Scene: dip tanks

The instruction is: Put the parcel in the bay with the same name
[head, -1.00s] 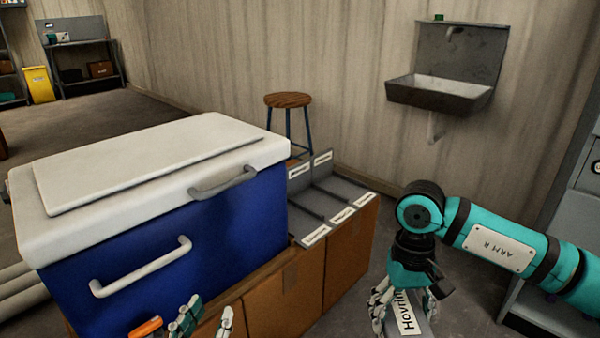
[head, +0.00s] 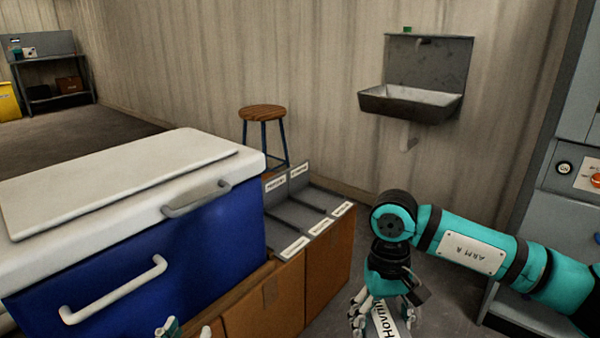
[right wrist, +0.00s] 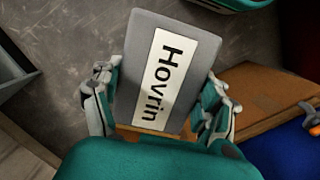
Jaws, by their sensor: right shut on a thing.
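The parcel is a grey box with a white label reading "Hovrin" (right wrist: 172,62), held in my right gripper (right wrist: 160,108). Fingers of the right gripper press on both its sides in the right wrist view. In the head view the right gripper (head: 378,312) hangs low at the bottom, with part of the parcel (head: 388,324) showing. The grey bay tray (head: 292,216) lies on the brown cabinet, left of the right gripper. Its bays carry small white labels, too small to read. Only a tip of my left gripper (head: 168,328) shows at the bottom edge; its jaws cannot be judged.
A blue cooler with a white lid (head: 215,240) stands on the brown cabinet (head: 325,268) and partly hides the tray. A stool (head: 262,114) stands behind. A sink (head: 412,100) hangs on the wall. A grey machine (head: 565,180) stands at the right. Floor shows between cabinet and machine.

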